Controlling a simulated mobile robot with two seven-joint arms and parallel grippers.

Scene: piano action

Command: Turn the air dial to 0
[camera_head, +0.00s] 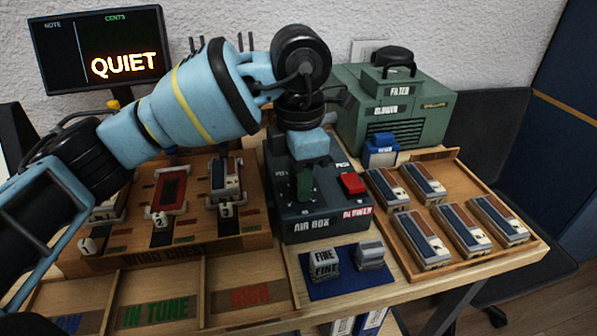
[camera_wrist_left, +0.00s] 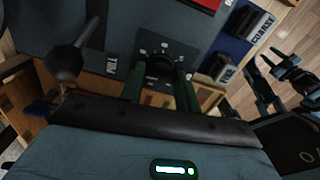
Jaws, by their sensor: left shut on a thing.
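The air box (camera_head: 328,215) is a dark box with a printed front label, standing on the bench right of the wind chest. My left gripper (camera_head: 304,185) reaches down over its top with green fingers. In the left wrist view the air dial (camera_wrist_left: 160,66) is a dark round knob on a black plate with white scale marks. The gripper's fingers (camera_wrist_left: 160,88) are shut on the dial, one at each side. The fingers and the dark knob hide the pointer, so I cannot read the setting. In the head view the gripper covers the dial.
A red blower switch (camera_head: 351,183) sits just right of the gripper. A black-knobbed lever (camera_wrist_left: 65,62) stands near it. A blue mat (camera_head: 335,284) with two small blocks lies in front. A tray (camera_head: 455,264) of several reed blocks is at right; the green blower (camera_head: 396,112) stands behind.

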